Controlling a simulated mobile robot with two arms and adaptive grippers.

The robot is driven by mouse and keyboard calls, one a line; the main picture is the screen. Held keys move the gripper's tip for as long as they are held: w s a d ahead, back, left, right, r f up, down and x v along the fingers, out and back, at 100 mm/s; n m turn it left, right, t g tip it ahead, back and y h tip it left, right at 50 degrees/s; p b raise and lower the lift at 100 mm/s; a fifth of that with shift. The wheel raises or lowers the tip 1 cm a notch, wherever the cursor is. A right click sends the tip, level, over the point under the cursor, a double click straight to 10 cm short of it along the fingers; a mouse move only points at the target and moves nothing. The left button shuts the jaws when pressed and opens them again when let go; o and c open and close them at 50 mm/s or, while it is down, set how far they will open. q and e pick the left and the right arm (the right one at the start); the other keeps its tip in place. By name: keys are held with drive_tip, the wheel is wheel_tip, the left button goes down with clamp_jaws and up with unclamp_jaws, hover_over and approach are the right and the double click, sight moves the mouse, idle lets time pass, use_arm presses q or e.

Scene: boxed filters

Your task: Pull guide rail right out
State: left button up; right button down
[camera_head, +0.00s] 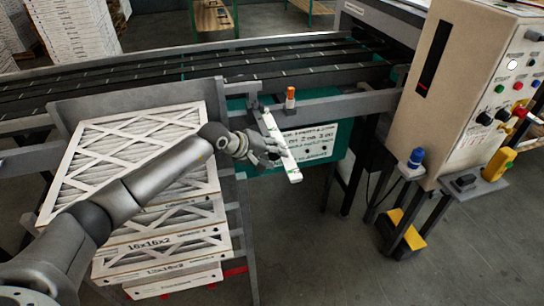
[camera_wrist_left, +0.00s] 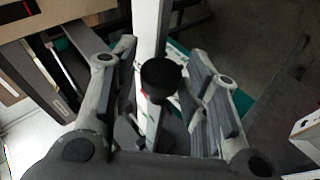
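The guide rail is a long white bar (camera_head: 284,155) that sticks out from the conveyor's near side in the head view. In the left wrist view the white bar (camera_wrist_left: 147,30) runs up the picture between my fingers, with a round black knob (camera_wrist_left: 162,78) in front of it. My left gripper (camera_head: 268,150) is at the bar's left side in the head view. In the wrist view the left gripper (camera_wrist_left: 165,85) is open, with a finger on each side of the bar and knob and gaps showing. My right gripper is in neither view.
Stacked boxed filters (camera_head: 140,150) stand below my left arm. The conveyor (camera_head: 190,75) runs behind the rail. A beige control cabinet (camera_head: 455,85) with buttons stands at the right. An orange-capped post (camera_head: 290,98) rises close to the rail.

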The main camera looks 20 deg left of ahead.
use_arm(q)
drive_tip(key=shift+o, duration=0.4)
drive_tip(key=shift+s+a+r, duration=0.2)
drive_tip(key=shift+s+r, duration=0.05)
drive_tip(key=shift+s, duration=0.1)
drive_tip(key=v, duration=1.1)
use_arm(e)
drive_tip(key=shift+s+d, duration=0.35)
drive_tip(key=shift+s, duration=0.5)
